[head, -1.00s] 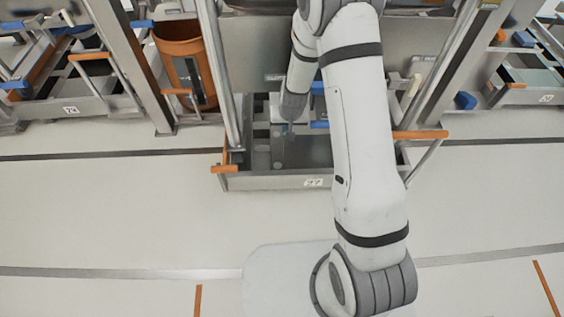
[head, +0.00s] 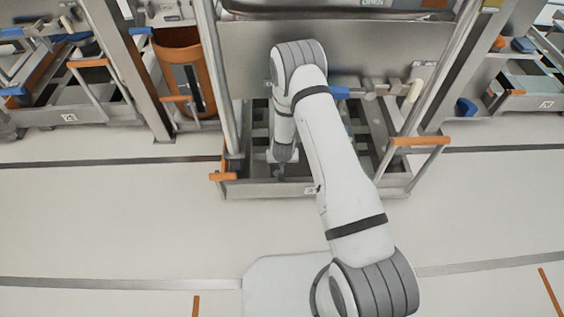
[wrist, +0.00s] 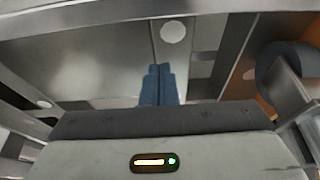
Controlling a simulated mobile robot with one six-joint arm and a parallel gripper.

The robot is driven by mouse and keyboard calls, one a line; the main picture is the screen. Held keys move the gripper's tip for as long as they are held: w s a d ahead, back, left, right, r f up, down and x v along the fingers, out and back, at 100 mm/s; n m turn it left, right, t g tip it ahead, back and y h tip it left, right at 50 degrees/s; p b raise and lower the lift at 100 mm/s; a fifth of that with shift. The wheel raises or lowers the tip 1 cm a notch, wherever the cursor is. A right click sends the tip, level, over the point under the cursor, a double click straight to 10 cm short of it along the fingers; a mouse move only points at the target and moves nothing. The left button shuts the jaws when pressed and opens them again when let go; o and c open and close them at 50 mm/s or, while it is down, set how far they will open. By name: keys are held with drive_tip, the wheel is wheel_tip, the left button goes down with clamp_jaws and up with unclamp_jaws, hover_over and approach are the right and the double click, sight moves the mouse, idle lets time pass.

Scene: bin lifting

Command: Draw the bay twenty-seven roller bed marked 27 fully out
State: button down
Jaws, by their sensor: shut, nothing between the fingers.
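The roller bed marked 27 (head: 262,189) sits low between the posts of the middle bay, its open frame and front wall showing in the head view. Its label (head: 310,190) is partly covered by my arm. My gripper (head: 280,172) points down just behind the inner side of the front wall, left of the label. I cannot tell whether it touches the wall. In the wrist view its blue fingers (wrist: 158,86) are together and empty, in front of grey metal surfaces.
Orange handles flank the bed at left (head: 222,177) and right (head: 421,141). An orange bin (head: 181,60) stands in the bay to the left. Neighbouring bays hold other beds. The pale floor (head: 110,220) in front is clear.

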drive_tip(key=b+x, duration=0.1)
drive_tip(key=x, duration=0.2)
drive_tip(key=shift+f, duration=0.4)
drive_tip(key=shift+f+b, duration=0.3)
drive_tip(key=shift+f, duration=0.1)
drive_tip(key=shift+s+a+r+b, duration=0.15)
drive_tip(key=shift+s+b, duration=0.15)
drive_tip(key=shift+s, duration=0.6)
drive_tip(key=shift+s+r+b, duration=0.15)
drive_tip(key=shift+s+b, duration=0.1)
drive_tip(key=shift+s, duration=0.65)
drive_tip(key=shift+s, duration=0.1)
